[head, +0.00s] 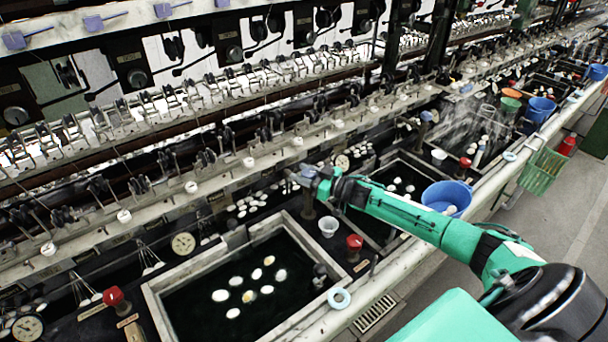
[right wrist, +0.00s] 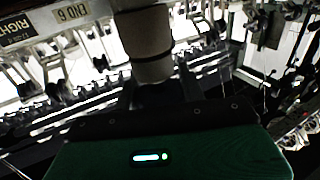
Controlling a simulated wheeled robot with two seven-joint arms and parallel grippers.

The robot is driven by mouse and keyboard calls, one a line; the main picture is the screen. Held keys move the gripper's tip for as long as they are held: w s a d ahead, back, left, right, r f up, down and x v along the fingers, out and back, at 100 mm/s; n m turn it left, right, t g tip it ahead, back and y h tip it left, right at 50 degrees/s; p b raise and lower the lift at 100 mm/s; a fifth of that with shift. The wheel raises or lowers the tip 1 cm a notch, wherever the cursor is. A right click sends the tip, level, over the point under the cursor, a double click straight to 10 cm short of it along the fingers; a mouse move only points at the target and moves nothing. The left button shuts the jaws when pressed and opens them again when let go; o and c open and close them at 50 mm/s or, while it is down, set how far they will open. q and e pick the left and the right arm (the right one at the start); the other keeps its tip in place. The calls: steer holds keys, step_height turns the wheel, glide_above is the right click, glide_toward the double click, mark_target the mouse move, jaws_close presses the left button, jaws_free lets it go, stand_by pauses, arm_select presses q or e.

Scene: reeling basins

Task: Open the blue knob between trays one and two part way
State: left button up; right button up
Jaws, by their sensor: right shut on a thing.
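My right arm reaches in from the lower right in the head view. Its gripper (head: 303,177) is shut on the blue knob (head: 309,170), which stands on a dark post between the two nearest trays. The fingers cover most of the knob. In the right wrist view a thick grey-brown cylinder (right wrist: 148,45) stands in front of the green gripper body; the fingertips are hard to make out. The near tray (head: 165,309) holds dark water and several white cocoons. The other tray (head: 421,167) is partly behind my arm. My left gripper is not in view.
A red knob (head: 354,242) and a white cup (head: 328,226) are close below my arm. Another red knob (head: 113,296) is at the lower left. A blue basin (head: 447,197) is beside my forearm. A rail of reeling parts (head: 220,175) runs behind the gripper.

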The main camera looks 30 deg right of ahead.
steer(key=shift+n+y, duration=0.3)
steer(key=o, duration=1)
steer(key=shift+c, duration=0.2)
steer(key=shift+s+d+f+b, duration=0.1)
steer(key=shift+s+d+b, duration=0.2)
steer(key=shift+s, duration=0.15)
steer(key=b+v, duration=0.2)
steer(key=v, duration=0.4)
steer(key=shift+s+r, duration=0.2)
steer(key=shift+d, duration=0.1)
